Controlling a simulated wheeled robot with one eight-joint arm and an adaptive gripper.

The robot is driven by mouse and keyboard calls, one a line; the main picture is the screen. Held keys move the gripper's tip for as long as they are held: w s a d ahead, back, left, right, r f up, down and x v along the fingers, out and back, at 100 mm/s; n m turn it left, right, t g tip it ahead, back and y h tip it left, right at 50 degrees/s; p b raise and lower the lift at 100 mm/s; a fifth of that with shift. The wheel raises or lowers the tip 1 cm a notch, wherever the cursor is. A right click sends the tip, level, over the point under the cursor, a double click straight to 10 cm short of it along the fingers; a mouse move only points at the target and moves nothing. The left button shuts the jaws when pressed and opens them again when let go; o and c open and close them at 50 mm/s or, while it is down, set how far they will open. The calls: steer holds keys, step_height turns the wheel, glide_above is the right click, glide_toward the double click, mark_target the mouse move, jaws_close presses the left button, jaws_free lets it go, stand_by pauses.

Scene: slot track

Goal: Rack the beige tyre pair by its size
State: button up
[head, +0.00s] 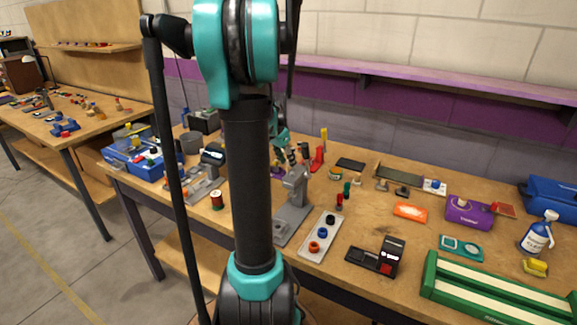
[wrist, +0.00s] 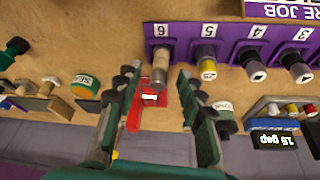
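In the wrist view a purple rack (wrist: 180,29) shows slots numbered 6, 5, 4 and 3, its numbers upside down. A tan-grey cylinder (wrist: 160,68) stands out from slot 6; I take it for the beige tyre pair but cannot be sure. My gripper (wrist: 159,75) is open, its dark fingers on either side of that cylinder with a gap at each side. A dark piece with a yellow band (wrist: 208,68) is at slot 5. Black pieces with pale ends are at slot 4 (wrist: 254,70) and slot 3 (wrist: 297,66). In the head view my arm hides most of the rack.
A red stand (wrist: 151,97) shows between my fingers, and a labelled round tin (wrist: 86,88) lies to their left. In the head view, a green-railed frame (head: 500,291), purple box (head: 469,213) and spray bottle (head: 537,235) occupy the bench's right.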

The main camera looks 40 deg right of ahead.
steer(key=v, duration=0.9)
steer(key=shift+a+r, duration=0.1)
